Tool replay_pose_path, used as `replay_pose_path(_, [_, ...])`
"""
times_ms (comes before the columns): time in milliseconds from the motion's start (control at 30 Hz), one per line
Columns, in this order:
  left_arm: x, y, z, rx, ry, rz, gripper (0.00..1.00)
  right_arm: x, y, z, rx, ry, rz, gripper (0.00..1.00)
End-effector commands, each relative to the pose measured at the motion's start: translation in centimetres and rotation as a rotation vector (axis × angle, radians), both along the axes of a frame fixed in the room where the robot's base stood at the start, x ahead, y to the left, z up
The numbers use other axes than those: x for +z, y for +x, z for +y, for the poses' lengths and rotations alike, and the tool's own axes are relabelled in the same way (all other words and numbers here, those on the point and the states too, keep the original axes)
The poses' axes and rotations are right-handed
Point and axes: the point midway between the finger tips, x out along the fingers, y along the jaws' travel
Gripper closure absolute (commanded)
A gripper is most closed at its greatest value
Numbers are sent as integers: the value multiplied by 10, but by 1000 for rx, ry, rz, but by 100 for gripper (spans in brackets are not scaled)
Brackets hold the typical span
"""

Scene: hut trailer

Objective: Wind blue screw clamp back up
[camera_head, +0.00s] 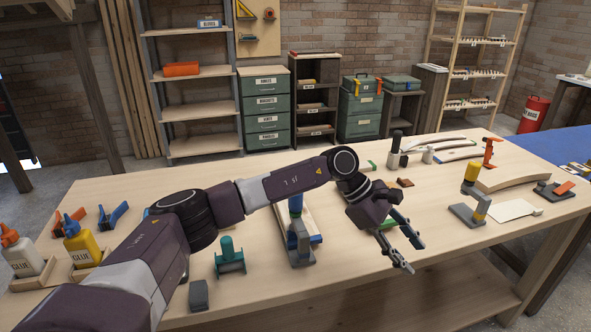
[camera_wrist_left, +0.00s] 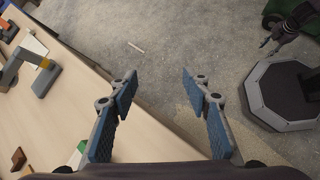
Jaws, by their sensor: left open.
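The blue screw clamp stands on the workbench in the head view, with its blue handle (camera_head: 296,204) up and its grey body (camera_head: 299,243) below. My left forearm passes just behind or over its top, and I cannot tell whether they touch. A pale board with a blue edge lies beside it. My left gripper (camera_head: 411,257) is open and empty, to the right of the clamp near the bench's front edge. In the left wrist view its two fingers (camera_wrist_left: 160,88) are spread above the floor. A dark arm end at upper right there may be my right gripper (camera_wrist_left: 272,38); its jaws are too small to read.
A clamp with a yellow handle (camera_head: 471,174) stands to the right. A teal clamp (camera_head: 229,257) and a grey block (camera_head: 198,295) are left of the blue one. Glue bottles (camera_head: 80,240) stand far left.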

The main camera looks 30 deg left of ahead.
Motion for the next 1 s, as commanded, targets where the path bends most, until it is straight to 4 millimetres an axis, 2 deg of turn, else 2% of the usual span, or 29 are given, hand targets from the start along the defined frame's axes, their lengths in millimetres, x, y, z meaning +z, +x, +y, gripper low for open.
replay_pose_path(33, [31,9,46,-28,138,-34,56,15,-12,-2,1,-2,10,60])
replay_pose_path(67, [39,10,72,-50,221,-41,56,17,-18,-3,2,-2,13,60])
replay_pose_path(100, [53,10,108,-73,325,-42,56,20,-26,-5,3,-3,17,60])
replay_pose_path(200, [89,4,189,-109,537,-15,56,26,-43,-8,6,-4,25,60])
replay_pose_path(300, [120,-8,245,-125,671,29,56,30,-55,-11,8,-5,31,60])
replay_pose_path(367, [133,-15,267,-128,720,52,56,31,-60,-12,8,-6,32,60])
replay_pose_path(467, [142,-22,286,-133,762,77,56,32,-64,-13,9,-6,34,60])
replay_pose_path(567, [137,-24,290,-136,773,86,56,33,-65,-13,9,-6,34,60])
replay_pose_path(1000, [75,-24,288,-135,768,84,56,51,-65,-13,9,-6,34,60])
